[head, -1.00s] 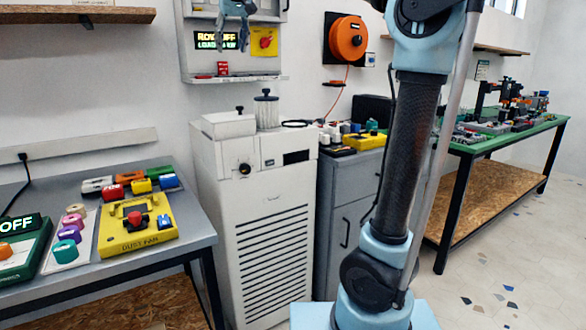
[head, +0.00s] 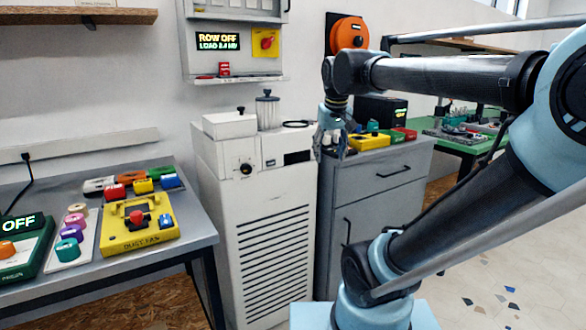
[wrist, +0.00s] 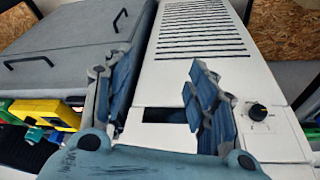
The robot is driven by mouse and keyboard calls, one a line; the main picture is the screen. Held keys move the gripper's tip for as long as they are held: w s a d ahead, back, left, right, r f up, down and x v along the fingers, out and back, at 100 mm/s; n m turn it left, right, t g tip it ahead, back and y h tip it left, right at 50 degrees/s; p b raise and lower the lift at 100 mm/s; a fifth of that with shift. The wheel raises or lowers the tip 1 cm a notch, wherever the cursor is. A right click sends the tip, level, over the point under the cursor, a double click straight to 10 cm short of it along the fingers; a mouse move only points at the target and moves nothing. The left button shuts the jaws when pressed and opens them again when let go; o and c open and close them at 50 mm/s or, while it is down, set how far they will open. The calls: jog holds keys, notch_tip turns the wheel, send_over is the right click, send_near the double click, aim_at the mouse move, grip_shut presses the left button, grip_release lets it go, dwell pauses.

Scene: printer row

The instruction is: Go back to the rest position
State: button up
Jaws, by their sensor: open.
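My gripper (head: 332,143) hangs pointing down in the head view, in front of the right edge of the white cabinet's top and the left end of the grey drawer cabinet. In the wrist view my gripper (wrist: 160,105) has its two blue fingers spread apart with nothing between them. The white vented cabinet (wrist: 200,70) shows behind and between the fingers, with a black knob (wrist: 257,111) to their right. My arm is folded out across the right half of the head view.
The grey drawer cabinet (head: 375,190) carries a yellow box (head: 369,142) close to my gripper. A clear canister (head: 267,110) stands on the white cabinet. A grey bench (head: 150,255) at left holds a yellow "DUST FAN" box (head: 138,230). Open floor lies at lower right.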

jog(key=s+d+f+m, duration=0.1)
jog(key=s+d+f, duration=0.3)
jog(key=s+f, duration=0.3)
jog(key=s+d+f+m+g, duration=0.1)
jog(key=s+d+f, duration=0.3)
jog(key=f, duration=1.1)
jog(key=s, duration=0.3)
jog(key=shift+s+f, duration=0.2)
jog(key=shift+s, duration=0.05)
